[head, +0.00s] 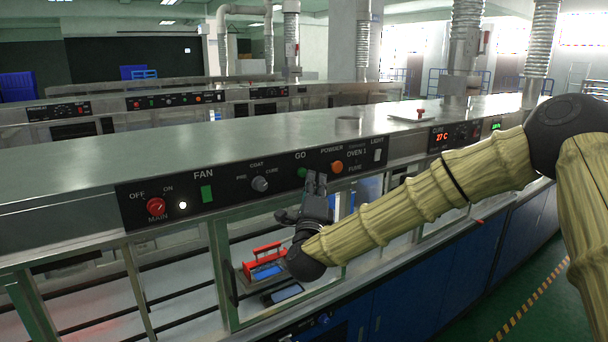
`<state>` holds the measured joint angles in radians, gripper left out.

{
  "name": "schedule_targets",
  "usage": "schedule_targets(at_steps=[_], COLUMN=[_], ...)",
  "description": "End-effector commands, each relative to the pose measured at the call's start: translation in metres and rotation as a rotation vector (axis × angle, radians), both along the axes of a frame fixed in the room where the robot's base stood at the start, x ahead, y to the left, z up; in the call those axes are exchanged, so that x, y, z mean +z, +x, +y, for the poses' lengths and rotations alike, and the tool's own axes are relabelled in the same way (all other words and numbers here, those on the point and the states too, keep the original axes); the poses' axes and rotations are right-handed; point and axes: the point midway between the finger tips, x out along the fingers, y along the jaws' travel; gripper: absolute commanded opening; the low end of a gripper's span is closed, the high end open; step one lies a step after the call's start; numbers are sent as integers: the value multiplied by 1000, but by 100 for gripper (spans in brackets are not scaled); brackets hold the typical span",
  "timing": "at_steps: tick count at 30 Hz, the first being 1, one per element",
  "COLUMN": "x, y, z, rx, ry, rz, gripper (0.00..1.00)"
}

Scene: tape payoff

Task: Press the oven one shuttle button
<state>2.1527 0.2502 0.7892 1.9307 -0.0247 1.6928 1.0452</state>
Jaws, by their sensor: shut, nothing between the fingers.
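The black control panel (226,192) runs along the front of the steel hood, with a label reading OVEN 1 at its right. A green round button (302,173) sits under the word GO. I can read no "shuttle" label. My gripper (316,178) points up in front of the panel, fingers shut and empty. Its fingertips are just right of the green button in the picture and leave the button mostly visible. I cannot tell whether they touch the panel.
The panel also has a red MAIN knob (156,206), a green FAN switch (207,193), a grey selector knob (260,184), an orange POWDER button (337,167) and a white LIGHT switch (378,155). Below, a red-handled tool (264,260) lies inside the glass-fronted bay.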

Motion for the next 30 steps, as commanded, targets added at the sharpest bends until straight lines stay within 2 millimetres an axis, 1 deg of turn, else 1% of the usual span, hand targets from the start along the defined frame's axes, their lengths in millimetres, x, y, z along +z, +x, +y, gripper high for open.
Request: schedule_targets(at_steps=[10, 30], x=[-1, 0], y=[6, 8], z=[5, 7], rx=[-1, 0], ry=[0, 0], rz=[-1, 0], gripper=[0, 0])
